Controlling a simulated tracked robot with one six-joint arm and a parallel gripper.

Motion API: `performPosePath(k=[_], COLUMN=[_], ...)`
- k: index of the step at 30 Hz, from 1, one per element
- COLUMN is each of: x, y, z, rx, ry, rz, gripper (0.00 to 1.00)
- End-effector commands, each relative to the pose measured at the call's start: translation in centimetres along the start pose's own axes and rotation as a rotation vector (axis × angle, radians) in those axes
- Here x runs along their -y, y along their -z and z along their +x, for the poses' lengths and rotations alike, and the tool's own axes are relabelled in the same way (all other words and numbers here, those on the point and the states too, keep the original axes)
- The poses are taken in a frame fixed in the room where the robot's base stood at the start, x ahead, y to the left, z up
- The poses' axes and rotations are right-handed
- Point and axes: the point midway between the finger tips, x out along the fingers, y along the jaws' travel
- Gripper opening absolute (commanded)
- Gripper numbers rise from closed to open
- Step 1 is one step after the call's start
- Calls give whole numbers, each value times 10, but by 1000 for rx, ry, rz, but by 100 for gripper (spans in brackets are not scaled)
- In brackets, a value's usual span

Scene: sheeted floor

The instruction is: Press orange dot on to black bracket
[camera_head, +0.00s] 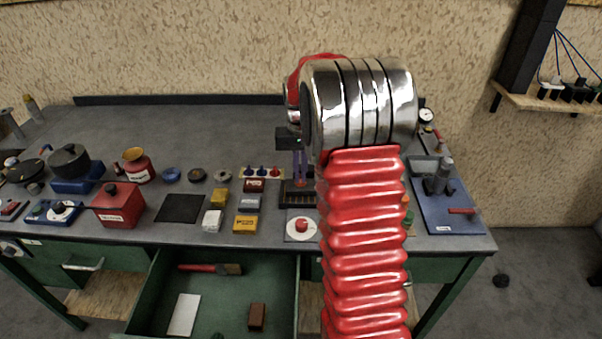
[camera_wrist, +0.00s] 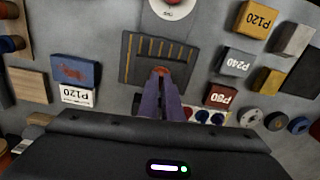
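The black bracket (camera_wrist: 134,58), a dark flat plate with a row of yellow lines, lies on the grey bench in the wrist view. Part of it also shows in the head view (camera_head: 291,201), left of my red sleeved arm. My gripper (camera_wrist: 161,74) has two purple fingers that come together over the bracket's near edge; it also shows in the head view (camera_head: 301,180). The small orange dot (camera_wrist: 160,69) is at the fingertips and appears pinched between them. It shows faintly in the head view (camera_head: 301,184). Whether it touches the bracket I cannot tell.
A white disc with a red button (camera_head: 301,226) stands in front of the bracket. Labelled blocks (camera_head: 246,224) lie left of it, and a row of coloured knobs (camera_head: 262,172) is behind. A drawer (camera_head: 215,300) stands open below. My arm hides the bench's right-middle part.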

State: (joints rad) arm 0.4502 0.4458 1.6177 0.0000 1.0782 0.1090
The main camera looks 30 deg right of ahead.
Motion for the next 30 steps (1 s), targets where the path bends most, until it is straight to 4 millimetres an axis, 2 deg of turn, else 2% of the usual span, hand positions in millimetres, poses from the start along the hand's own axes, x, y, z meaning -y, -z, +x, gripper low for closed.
performPosePath(k=[25, 26, 30], x=[0, 0, 0], y=[0, 0, 0], z=[8, 8, 8], rx=[0, 0, 0], ry=[0, 0, 0], rz=[0, 0, 0], gripper=[0, 6, 16])
